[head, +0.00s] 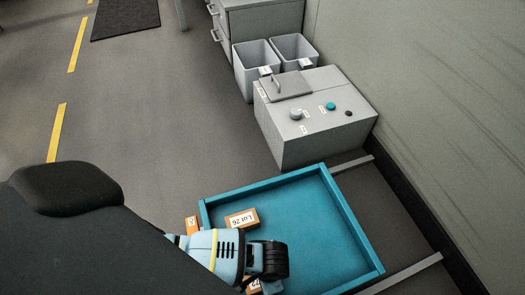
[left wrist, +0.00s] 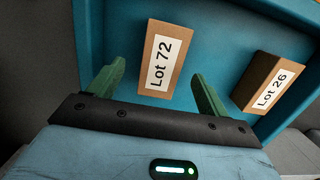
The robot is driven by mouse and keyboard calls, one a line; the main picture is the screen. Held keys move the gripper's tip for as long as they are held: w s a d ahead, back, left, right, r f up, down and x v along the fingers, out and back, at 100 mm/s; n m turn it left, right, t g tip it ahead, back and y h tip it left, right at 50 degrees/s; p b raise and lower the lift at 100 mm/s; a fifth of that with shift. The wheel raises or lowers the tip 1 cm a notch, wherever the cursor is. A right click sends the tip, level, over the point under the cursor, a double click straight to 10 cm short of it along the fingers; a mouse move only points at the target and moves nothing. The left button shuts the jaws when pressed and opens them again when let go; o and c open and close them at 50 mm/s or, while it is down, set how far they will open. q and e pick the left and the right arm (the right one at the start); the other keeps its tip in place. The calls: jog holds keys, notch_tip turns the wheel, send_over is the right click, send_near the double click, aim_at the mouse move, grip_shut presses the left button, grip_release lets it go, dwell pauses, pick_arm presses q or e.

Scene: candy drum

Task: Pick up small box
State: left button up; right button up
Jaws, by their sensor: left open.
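A small orange-brown box labelled Lot 72 (left wrist: 160,62) lies in the blue tray (left wrist: 215,35) in the left wrist view. A second small box labelled Lot 26 (left wrist: 268,86) lies to its right; it also shows in the head view (head: 242,219). My left gripper (left wrist: 157,71) is open, with one green finger to each side of the Lot 72 box; I cannot tell whether they touch it. In the head view my left gripper (head: 270,261) is over the tray and mostly hides a box (head: 253,287) under it. My right gripper is not in view.
Another small box (head: 192,224) shows at the tray's left edge (head: 205,215). A grey machine (head: 318,115) with knobs stands behind the tray, with two grey bins (head: 257,62) beyond. A wall (head: 430,110) runs along the right. The tray's right part is clear.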

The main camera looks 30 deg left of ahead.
aim_at(254, 288)
pick_arm(q)
jog(key=shift+f, duration=0.55)
jog(key=shift+f+b, duration=0.25)
jog(key=shift+b, duration=0.05)
jog(key=f+b, duration=0.2)
jog(key=f, duration=0.2)
jog(key=shift+a+f+b, duration=0.1)
jog(key=shift+a+b, duration=0.1)
jog(key=shift+b, duration=0.2)
jog(key=shift+f, duration=0.2)
jog(key=shift+r, duration=0.1)
jog(key=shift+c, duration=0.6)
jog(key=c, duration=0.9)
jog(key=shift+c, duration=0.4)
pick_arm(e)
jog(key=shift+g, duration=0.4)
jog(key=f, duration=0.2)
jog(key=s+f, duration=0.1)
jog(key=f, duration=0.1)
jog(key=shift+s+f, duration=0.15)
